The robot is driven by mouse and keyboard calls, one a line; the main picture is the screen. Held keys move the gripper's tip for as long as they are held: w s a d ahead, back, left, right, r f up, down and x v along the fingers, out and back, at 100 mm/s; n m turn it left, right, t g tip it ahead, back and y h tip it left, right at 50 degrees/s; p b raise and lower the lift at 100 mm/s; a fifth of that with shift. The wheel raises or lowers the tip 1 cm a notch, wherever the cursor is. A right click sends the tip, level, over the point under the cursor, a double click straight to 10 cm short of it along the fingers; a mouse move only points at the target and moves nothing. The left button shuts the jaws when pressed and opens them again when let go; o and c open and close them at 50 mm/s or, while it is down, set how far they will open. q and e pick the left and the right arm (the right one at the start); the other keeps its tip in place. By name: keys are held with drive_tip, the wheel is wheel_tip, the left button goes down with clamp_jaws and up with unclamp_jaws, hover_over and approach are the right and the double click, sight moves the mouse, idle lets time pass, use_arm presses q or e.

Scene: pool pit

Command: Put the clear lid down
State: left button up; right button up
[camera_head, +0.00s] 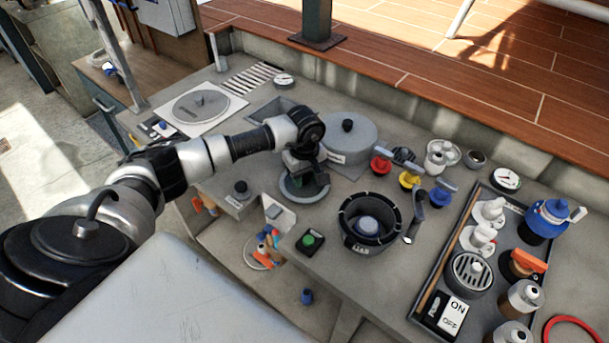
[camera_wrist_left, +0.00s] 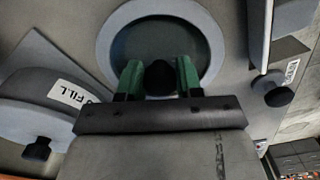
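The clear lid (camera_head: 303,193) is a round disc with a grey rim, a dark see-through middle and a black knob. It is beneath my left gripper (camera_head: 307,172) near the front edge of the counter. In the left wrist view the lid (camera_wrist_left: 108,45) fills the upper middle. There the green fingers of my left gripper (camera_wrist_left: 160,80) stand on both sides of the black knob and appear to grip it. I cannot tell whether the lid touches the counter or is just above it. My right gripper is not in view.
A dark open pot (camera_head: 345,232) stands right of the lid. A grey round cover (camera_head: 355,150) is behind it, and a black-knobbed block (camera_head: 238,200) is to the left. Coloured valves (camera_head: 410,180) and a crowded tray (camera_head: 424,318) stand at the right.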

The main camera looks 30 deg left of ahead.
use_arm(q)
drive_tip(key=o, duration=0.3)
drive_tip(key=shift+r, duration=0.1)
drive_tip(key=shift+r, duration=0.25)
wheel_tip(320, 180, up, 12)
drive_tip(key=b, duration=0.3)
drive_tip(key=shift+f, duration=0.15)
